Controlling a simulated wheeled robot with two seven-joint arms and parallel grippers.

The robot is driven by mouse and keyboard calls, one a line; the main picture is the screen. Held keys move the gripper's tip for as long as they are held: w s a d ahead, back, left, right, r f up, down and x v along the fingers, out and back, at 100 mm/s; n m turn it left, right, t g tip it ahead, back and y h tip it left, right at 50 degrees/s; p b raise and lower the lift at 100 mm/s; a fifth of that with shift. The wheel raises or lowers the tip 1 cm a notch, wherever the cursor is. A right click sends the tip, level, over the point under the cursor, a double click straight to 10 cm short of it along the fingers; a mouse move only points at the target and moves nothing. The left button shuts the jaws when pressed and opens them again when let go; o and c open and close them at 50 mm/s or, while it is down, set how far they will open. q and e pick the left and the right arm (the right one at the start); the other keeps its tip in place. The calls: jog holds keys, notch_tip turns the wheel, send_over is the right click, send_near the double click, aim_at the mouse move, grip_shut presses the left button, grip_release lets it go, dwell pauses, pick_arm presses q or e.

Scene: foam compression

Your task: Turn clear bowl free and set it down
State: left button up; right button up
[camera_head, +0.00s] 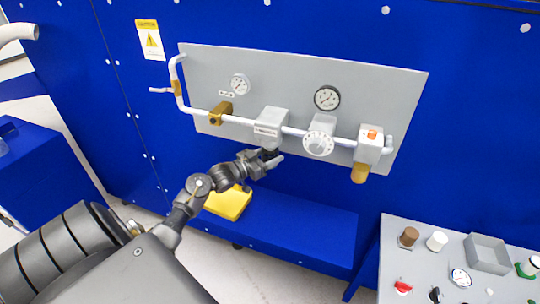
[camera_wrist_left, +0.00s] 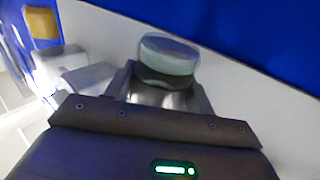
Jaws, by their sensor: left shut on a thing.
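The clear bowl (camera_wrist_left: 168,58) shows in the left wrist view as a short, pale greenish cylinder with a grey-blue flat end, between the two fingers. My left gripper (camera_head: 271,160) is shut on it, right under the grey filter block (camera_head: 270,124) on the pipe. The wrist view looks roughly upside down, so the flat end appears to be the bowl's underside. The bowl's upper end is hidden, and I cannot tell whether it is still joined to the block. In the head view the fingers mostly cover the bowl. My right gripper is not in view.
A round white dial knob (camera_head: 319,145) and a white valve with a brass lower end (camera_head: 359,173) sit to the right on the pipe. A yellow tray (camera_head: 229,203) lies on the blue ledge (camera_head: 300,228) below. A control panel (camera_head: 430,262) stands at lower right.

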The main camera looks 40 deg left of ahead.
pick_arm(q)
jog(key=shift+r, duration=0.1)
jog(key=shift+f, duration=0.2)
jog(key=shift+f+b, duration=0.75)
jog(key=shift+f, duration=0.4)
dwell(0.5)
jog(key=shift+f, duration=0.1)
notch_tip(320, 180, down, 7)
jog(key=b, duration=0.4)
jog(key=shift+r, duration=0.2)
dwell(0.7)
jog(key=shift+d, duration=0.1)
